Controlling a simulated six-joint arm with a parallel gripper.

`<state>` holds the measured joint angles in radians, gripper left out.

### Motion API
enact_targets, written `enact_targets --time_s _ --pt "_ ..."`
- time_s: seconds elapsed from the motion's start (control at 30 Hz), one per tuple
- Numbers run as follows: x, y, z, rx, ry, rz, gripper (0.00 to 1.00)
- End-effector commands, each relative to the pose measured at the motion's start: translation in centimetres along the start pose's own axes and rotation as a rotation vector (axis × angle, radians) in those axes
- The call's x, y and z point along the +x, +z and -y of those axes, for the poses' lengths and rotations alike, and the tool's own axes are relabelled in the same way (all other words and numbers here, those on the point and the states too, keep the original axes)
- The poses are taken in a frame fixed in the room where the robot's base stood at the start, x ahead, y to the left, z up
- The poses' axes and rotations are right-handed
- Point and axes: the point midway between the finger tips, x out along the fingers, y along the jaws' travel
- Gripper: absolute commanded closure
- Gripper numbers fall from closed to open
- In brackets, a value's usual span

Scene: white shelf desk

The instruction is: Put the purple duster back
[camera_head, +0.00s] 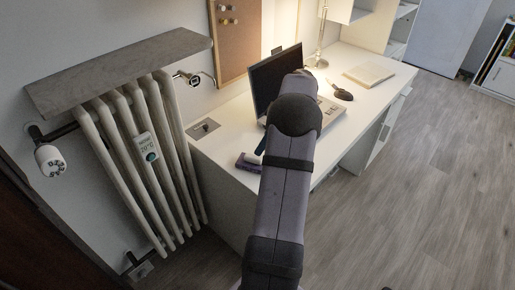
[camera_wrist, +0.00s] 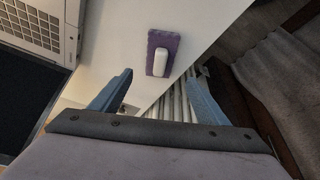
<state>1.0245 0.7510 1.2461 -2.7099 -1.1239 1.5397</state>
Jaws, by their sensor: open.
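The purple duster (camera_head: 248,162) lies on the white desk near its front left edge. In the wrist view the duster (camera_wrist: 161,60) shows a purple pad with a white block on top, ahead of my fingertips and in line with the gap between them. My gripper (camera_wrist: 158,76) is open and empty, with its two blue fingers spread. The gripper appears apart from the duster.
An open laptop (camera_head: 277,80) stands behind my arm on the desk. A grey plate (camera_head: 204,128) lies at the desk's left back. A radiator (camera_head: 131,150) with a grey shelf (camera_head: 120,70) stands left of the desk. An open book (camera_head: 369,74) lies farther right.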

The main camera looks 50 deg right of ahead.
Motion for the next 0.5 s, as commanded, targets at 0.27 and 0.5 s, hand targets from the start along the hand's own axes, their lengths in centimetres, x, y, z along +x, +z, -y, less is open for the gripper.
enact_targets --time_s 0.27,0.5 --pt "0.2 -2.6 0.1 -0.027 0.027 -0.053 0.31" --pt "0.1 -14.6 1.3 -0.110 0.182 -0.299 0.31"
